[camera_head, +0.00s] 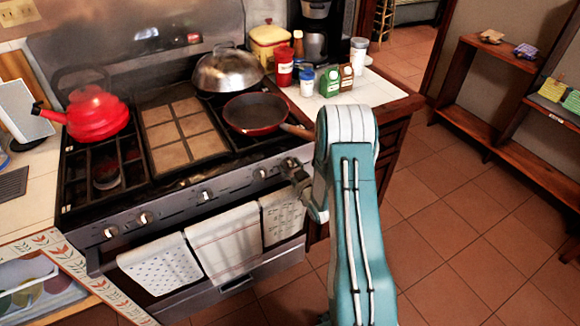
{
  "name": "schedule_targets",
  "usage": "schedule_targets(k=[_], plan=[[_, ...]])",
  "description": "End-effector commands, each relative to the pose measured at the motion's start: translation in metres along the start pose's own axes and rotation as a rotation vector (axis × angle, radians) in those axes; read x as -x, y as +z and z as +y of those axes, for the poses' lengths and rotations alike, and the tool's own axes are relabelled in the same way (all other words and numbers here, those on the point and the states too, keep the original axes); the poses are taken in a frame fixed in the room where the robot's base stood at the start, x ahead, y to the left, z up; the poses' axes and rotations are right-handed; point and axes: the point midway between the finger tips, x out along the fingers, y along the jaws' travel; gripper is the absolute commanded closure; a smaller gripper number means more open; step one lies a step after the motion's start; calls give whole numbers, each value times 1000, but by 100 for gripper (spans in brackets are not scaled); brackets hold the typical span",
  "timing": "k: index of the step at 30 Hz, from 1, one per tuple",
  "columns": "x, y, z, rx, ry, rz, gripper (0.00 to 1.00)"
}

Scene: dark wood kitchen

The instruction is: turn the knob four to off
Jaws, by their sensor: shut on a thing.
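The stove's front panel (180,205) carries a row of several round metal knobs. From the left there are two close-set knobs (146,217), a middle knob (207,195), then a knob (260,174) on the right part of the panel. My gripper (292,168) is at the panel's right end, shut on the rightmost knob (289,162), which it partly hides. I cannot read the knob markings or tell the held knob's angle. My teal and white arm reaches up from the bottom right of the picture.
A red kettle (97,113), a red pan (254,113) and a domed lid (228,70) sit on the stove top. Towels (223,242) hang just below the knobs. Jars stand on the right counter (372,92). The tiled floor (450,230) at right is clear.

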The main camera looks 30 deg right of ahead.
Motion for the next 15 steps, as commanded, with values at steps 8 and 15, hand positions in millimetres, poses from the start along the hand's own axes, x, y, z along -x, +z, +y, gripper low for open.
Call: schedule_targets(k=[8,15], plan=[[-1,0,-1,-136,-2,-2,81],[-1,0,-1,-181,-2,-2,81]])
